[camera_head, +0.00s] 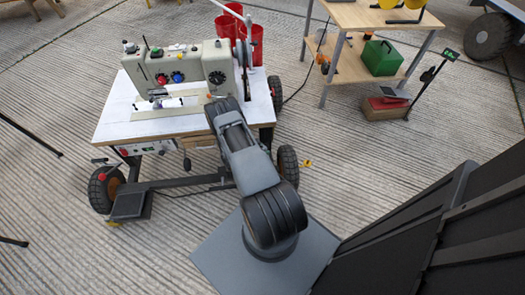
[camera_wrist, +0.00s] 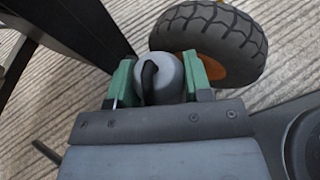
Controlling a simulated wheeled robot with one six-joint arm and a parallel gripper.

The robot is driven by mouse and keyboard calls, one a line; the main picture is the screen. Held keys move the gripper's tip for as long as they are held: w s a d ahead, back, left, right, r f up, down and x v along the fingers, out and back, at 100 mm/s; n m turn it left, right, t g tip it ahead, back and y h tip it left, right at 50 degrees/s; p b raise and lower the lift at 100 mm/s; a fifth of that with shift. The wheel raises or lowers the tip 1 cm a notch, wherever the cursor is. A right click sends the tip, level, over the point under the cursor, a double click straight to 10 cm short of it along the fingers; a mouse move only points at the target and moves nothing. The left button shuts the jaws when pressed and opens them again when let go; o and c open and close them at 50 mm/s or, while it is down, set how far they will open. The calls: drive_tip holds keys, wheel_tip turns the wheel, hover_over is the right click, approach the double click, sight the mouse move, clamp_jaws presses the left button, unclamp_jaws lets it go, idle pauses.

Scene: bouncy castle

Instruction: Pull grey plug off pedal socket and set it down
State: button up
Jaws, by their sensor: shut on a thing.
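In the wrist view my gripper (camera_wrist: 160,80) has its two green fingers closed on the sides of a rounded grey plug (camera_wrist: 176,72). A black cable loops over the plug's near face. I cannot tell whether the plug sits in the socket, because the plug and fingers hide what is beyond. In the head view a dark pedal (camera_head: 130,205) sits low on the left end of the cart's frame. My gripper and the plug are hidden behind my arm and the table in that view.
A sewing machine (camera_head: 185,66) stands on the white-topped cart (camera_head: 106,128). A cart wheel (camera_wrist: 215,40) is close beside the plug; a dark frame beam (camera_wrist: 75,30) runs at upper left. A wooden shelf (camera_head: 350,68) with a green box (camera_head: 379,58) stands at right. Floor is open at left.

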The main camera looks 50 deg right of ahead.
sight(262, 147)
drive_tip(key=shift+r+p, duration=1.35)
drive_tip(key=shift+r, duration=0.75)
drive_tip(key=shift+r, duration=0.2)
drive_tip(key=shift+r+p, duration=1.3)
drive_tip(key=shift+r, duration=0.55)
